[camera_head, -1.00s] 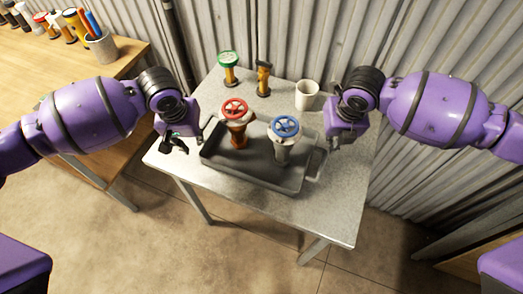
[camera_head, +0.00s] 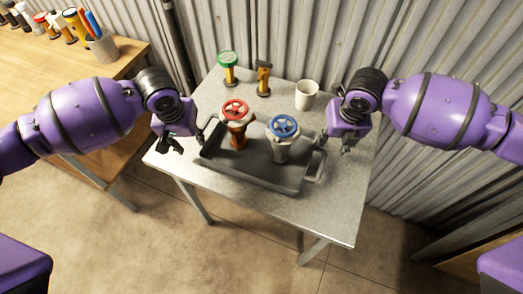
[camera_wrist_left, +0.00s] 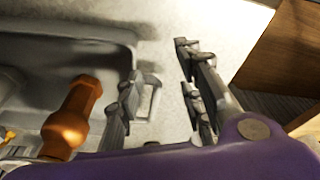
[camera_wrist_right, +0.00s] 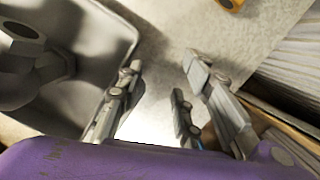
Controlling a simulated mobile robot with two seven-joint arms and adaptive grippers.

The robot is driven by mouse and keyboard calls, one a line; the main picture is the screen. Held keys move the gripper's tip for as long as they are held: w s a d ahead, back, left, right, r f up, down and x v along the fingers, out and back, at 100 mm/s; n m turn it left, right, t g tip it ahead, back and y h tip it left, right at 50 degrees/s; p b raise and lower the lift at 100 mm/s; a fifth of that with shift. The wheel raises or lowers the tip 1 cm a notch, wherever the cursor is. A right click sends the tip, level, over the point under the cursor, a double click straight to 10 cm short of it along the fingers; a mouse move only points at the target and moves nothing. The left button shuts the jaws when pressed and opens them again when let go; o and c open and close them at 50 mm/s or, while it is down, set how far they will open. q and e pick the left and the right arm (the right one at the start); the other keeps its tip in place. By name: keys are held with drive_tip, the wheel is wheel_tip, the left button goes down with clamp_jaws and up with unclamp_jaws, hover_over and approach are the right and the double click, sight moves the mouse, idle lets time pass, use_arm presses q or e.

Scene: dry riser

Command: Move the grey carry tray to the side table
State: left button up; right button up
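The grey carry tray (camera_head: 250,172) lies on a small speckled grey table (camera_head: 330,215). It holds a red-wheeled valve (camera_head: 236,122) with an orange body and a blue-wheeled valve (camera_head: 283,138) with a grey body. My left gripper (camera_head: 188,142) is open at the tray's left end. In the left wrist view a pale tray handle (camera_wrist_left: 152,100) shows between its fingers, close to the inner finger. My right gripper (camera_head: 335,142) is open at the right end, near the right handle (camera_head: 318,166). In the right wrist view its fingers (camera_wrist_right: 160,90) are apart, with nothing visibly held.
A green-wheeled valve (camera_head: 229,68), a yellow and black fitting (camera_head: 263,78) and a white mug (camera_head: 307,95) stand behind the tray. A wooden table (camera_head: 60,85) at the left carries several valves and a pen cup (camera_head: 101,46). A corrugated wall (camera_head: 300,35) stands close behind.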

use_arm(q)
wheel_tip(320, 180, up, 12)
drive_tip(key=s, duration=0.2)
drive_tip(key=shift+s+f, duration=0.15)
use_arm(e)
wheel_tip(320, 180, up, 12)
drive_tip(key=s, duration=0.2)
drive_tip(key=shift+s+f, duration=0.15)
idle(0.5)
